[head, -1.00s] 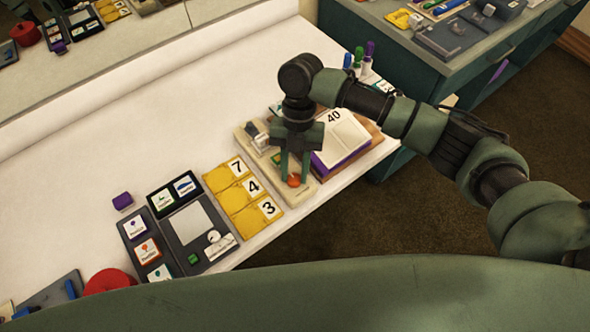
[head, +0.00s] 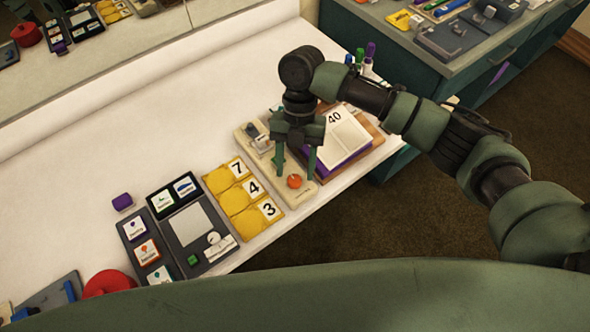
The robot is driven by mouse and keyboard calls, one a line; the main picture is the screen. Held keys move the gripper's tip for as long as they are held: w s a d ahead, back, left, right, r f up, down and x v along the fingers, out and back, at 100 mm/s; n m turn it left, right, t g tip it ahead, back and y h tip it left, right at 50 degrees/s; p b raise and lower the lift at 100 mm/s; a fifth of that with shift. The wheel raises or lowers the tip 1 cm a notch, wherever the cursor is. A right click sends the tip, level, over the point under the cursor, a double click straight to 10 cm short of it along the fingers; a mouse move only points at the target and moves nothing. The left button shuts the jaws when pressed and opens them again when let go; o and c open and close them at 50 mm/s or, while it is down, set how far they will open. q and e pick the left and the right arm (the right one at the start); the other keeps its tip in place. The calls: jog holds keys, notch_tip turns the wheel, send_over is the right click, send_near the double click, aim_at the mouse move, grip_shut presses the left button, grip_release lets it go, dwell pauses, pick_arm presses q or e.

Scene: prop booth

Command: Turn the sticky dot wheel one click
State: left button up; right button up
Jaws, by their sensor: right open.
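The orange dot wheel (head: 294,181) sits at the near end of a cream dispenser base (head: 303,196) on the white table. My right gripper (head: 295,172) points down over the base, just behind the wheel in this view. Its two fingers are spread apart, one on each side, with nothing held between them. The wheel's top shows clear of the fingers. I cannot tell whether a fingertip touches the base. My left gripper is not in view.
A notepad marked 40 (head: 345,140) lies on a wooden board right beside the base. Yellow number cards (head: 232,190) lie to the left, then a dark panel (head: 188,225). Markers (head: 360,57) stand behind my right arm.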

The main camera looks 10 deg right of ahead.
jog(key=v, duration=0.6)
jog(key=shift+r+b, duration=0.15)
jog(key=shift+b, duration=0.3)
